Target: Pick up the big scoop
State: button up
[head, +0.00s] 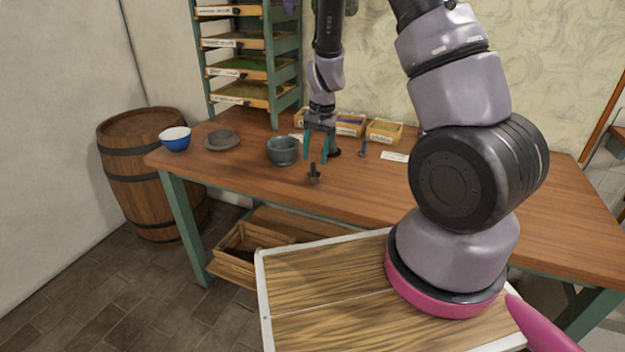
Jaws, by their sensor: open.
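My gripper (320,157) hangs over the wooden table with its teal fingers pointing down, apart and with nothing seen between them. A small dark upright thing (313,174) stands on the table just in front of the fingers. A dark round thing (335,153) shows beside the right finger, partly behind it. A small blue-grey handled tool (363,148) is farther right. Any of these may be a scoop; at this size I cannot tell which is the big one.
On the table (450,190) a grey bowl (283,152) stands left of my gripper. Farther left are a grey dish (222,141) and a blue bowl (175,138). Labelled boxes (384,132) line the back, beside a green shelf rack (240,70). A barrel (140,175) stands left.

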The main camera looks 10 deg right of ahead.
aim_at(314, 163)
jog(key=f, duration=0.5)
jog(key=shift+s+a+f, duration=0.1)
jog(key=shift+a, duration=0.25)
grip_shut()
dwell(1.1)
